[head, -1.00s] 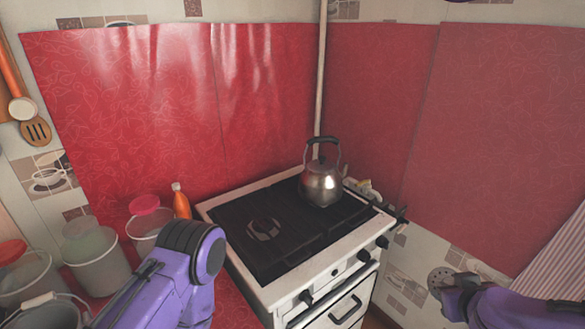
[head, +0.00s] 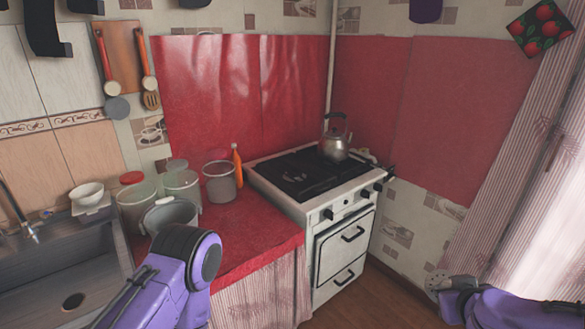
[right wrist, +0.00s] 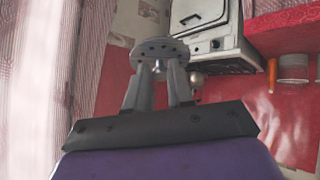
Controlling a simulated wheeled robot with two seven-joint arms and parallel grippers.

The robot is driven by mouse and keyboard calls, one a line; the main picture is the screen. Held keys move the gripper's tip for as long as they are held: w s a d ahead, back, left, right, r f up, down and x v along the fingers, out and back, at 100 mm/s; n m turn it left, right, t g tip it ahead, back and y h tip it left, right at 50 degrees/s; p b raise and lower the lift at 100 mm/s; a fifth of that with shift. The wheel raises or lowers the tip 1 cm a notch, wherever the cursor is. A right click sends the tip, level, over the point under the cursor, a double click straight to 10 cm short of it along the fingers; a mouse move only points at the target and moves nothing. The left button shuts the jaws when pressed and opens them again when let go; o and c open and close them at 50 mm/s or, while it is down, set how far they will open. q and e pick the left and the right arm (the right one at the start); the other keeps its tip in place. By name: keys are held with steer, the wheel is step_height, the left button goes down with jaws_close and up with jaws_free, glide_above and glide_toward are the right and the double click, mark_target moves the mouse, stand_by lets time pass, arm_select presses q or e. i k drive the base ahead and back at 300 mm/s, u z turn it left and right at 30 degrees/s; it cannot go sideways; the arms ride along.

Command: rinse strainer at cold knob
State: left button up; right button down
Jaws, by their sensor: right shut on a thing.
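The strainer shows in the right wrist view as a grey round disc with holes (right wrist: 160,50). My right gripper (right wrist: 160,72) is shut on it. In the head view the strainer (head: 436,281) is at the lower right, in front of the tiled wall, held away from any surface. The metal sink (head: 105,275) is at the far left, with a dark drain in its basin. A tap (head: 27,226) stands at the sink's back left. I cannot make out a cold knob clearly. My left arm comes in at lower left, but its gripper is not in view.
A white stove (head: 340,235) with a kettle (head: 334,148) stands in the corner. Several pots and an orange bottle (head: 238,168) crowd the red counter (head: 265,225) between sink and stove. A white bowl (head: 87,193) sits behind the sink. A curtain (head: 510,180) hangs at right.

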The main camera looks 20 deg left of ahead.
mark_target(45, 216)
steer(key=z, duration=0.05)
steer(key=k, duration=0.05)
steer(key=u, duration=1.2)
